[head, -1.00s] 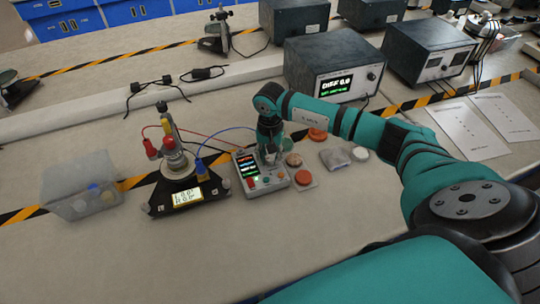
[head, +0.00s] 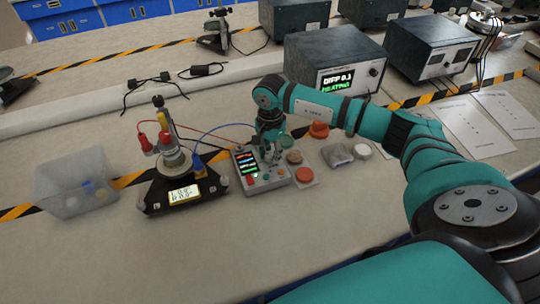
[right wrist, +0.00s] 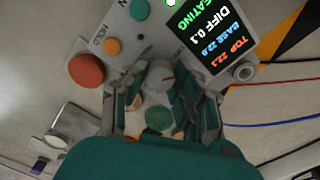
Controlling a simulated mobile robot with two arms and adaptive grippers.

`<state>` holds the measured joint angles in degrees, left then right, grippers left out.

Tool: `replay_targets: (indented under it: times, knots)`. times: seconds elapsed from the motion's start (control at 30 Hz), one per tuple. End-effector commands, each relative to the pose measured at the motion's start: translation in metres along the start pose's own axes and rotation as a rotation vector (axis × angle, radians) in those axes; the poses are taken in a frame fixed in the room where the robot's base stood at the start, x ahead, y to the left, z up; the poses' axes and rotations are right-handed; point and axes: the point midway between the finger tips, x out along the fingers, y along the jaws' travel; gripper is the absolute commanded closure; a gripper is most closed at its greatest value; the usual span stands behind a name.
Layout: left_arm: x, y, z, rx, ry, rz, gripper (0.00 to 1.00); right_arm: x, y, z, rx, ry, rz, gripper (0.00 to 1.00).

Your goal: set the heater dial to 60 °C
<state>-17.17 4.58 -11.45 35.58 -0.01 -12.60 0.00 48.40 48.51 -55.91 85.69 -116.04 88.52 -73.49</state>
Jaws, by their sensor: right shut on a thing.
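The grey control box (head: 264,184) sits mid-bench in the head view, with a dark screen (head: 244,162) and several buttons. In the right wrist view its screen (right wrist: 222,32) reads TOP 22.1, BASE 22.0, DIFF 0.1 and a heating line. My right gripper (head: 268,153) reaches down onto the box from above. In the right wrist view the gripper (right wrist: 160,76) is shut on the grey dial (right wrist: 161,84), one finger on each side. The dial's scale is hidden, so its setting cannot be read. My left gripper is not in view.
A black-based apparatus (head: 158,200) with a lit display stands left of the box, joined by red and blue wires. A clear bin (head: 62,200) is farther left. A readout unit (head: 335,60) stands behind.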

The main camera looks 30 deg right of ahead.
Motion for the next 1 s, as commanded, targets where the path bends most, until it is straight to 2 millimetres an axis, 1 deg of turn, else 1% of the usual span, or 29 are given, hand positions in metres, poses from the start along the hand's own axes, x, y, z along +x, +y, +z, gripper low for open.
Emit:
replay_targets:
  times: [0.03, 0.3, 1.0]
  knots:
    - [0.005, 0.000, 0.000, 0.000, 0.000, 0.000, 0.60, 0.002, 0.000, -0.001, 0.045, 0.001, -0.001, 1.00]
    - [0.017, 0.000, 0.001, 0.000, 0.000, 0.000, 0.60, 0.002, 0.000, 0.000, 0.300, 0.000, -0.001, 1.00]
    - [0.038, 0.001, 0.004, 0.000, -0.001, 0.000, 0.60, 0.001, 0.001, 0.000, 0.966, 0.000, -0.002, 1.00]
